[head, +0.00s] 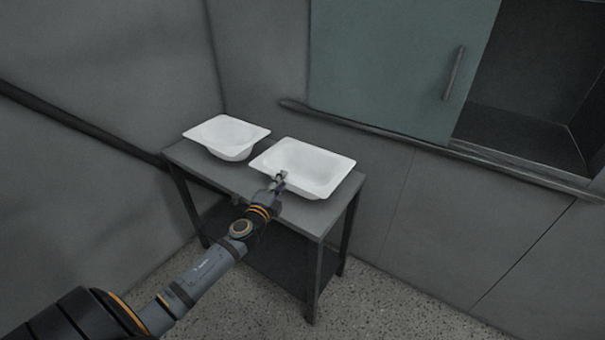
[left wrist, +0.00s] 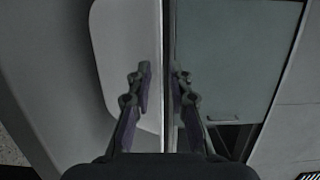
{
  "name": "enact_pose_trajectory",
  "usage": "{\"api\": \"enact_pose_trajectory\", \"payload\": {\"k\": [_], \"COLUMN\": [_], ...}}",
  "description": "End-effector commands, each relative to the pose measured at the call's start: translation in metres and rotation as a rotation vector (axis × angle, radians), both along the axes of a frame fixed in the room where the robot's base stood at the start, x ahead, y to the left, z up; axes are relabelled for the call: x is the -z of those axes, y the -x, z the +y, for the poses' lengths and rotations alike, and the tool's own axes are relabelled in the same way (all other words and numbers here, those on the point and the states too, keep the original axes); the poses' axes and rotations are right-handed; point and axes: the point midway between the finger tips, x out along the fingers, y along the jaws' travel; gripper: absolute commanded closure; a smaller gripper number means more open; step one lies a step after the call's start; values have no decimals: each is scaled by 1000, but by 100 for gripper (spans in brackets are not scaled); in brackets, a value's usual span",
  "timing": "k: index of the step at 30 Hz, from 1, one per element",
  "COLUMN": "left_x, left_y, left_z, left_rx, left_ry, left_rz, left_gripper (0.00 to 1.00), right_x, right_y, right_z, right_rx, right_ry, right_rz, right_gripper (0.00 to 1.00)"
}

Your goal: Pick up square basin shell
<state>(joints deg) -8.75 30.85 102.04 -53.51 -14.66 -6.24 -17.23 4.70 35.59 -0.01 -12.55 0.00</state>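Two white basin shells stand side by side on a small grey table. The right one (head: 308,163) has a four-sided bowl and looks like the square basin shell. The left one (head: 228,132) has a rounded bowl under a squarish rim. My left gripper (head: 280,177) is at the near left rim of the right shell. In the left wrist view, its fingers (left wrist: 160,88) stand a little apart, with the shell's pale edge (left wrist: 125,60) running between them. Whether both fingers touch the edge cannot be told. My right gripper is in neither view.
The table (head: 322,212) has a lower shelf and stands against the back wall. A dark rail (head: 400,125) runs along that wall, below a greenish sliding panel (head: 400,60) with a handle and a dark open recess. Speckled floor lies in front.

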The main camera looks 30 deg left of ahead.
Motion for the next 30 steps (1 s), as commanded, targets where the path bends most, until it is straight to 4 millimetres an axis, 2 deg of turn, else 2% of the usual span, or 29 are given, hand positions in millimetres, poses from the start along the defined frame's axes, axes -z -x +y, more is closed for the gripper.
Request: {"api": "enact_pose_trajectory", "payload": {"k": [1, 3, 23, 26, 30], "left_x": [0, 0, -3, -10, -31], "left_y": [0, 0, 0, 0, 0], "left_z": [0, 0, 0, 0, 0], "left_rx": [0, 0, 1, 1, 2], "left_ry": [0, 0, 1, 1, 0], "left_rz": [0, 0, -2, -2, -3], "left_gripper": [91, 100, 100, 100, 100], "right_x": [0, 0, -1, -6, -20], "right_y": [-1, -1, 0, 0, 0], "right_z": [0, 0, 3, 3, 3], "right_rx": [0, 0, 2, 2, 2], "right_ry": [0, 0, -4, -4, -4], "right_rz": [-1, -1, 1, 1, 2], "right_gripper": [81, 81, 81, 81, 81]}}
